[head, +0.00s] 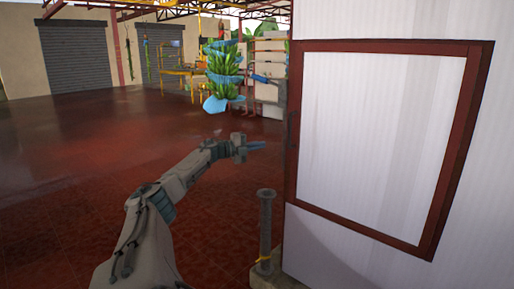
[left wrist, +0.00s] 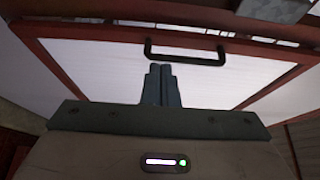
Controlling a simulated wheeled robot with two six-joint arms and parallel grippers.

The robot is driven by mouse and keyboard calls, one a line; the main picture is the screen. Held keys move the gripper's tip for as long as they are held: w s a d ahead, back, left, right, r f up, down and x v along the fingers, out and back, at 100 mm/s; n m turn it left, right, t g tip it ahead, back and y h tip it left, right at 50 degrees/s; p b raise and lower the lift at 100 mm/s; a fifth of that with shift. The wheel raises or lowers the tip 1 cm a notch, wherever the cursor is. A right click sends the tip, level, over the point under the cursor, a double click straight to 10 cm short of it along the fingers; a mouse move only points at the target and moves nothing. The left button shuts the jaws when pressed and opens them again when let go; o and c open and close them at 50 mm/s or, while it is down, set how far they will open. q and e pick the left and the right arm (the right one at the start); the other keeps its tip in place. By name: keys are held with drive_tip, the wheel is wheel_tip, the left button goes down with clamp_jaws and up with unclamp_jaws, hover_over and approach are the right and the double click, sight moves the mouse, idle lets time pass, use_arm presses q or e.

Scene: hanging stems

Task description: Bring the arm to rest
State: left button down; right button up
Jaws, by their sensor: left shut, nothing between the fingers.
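My left arm reaches in from the lower left in the head view. Its gripper (head: 258,146) is shut and empty, held in the air just left of the edge of a red-framed white panel. In the left wrist view the two gripper fingers (left wrist: 161,84) lie together with nothing between them. Behind them are a dark handle (left wrist: 185,54) and a white panel (left wrist: 105,65) with a red frame. Whether the fingertips touch the panel, I cannot tell. My right gripper does not show in either view.
A white wall with a red-framed panel (head: 380,140) fills the right side. A grey post (head: 266,235) stands at its foot. The red tiled floor (head: 75,190) at left is clear.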

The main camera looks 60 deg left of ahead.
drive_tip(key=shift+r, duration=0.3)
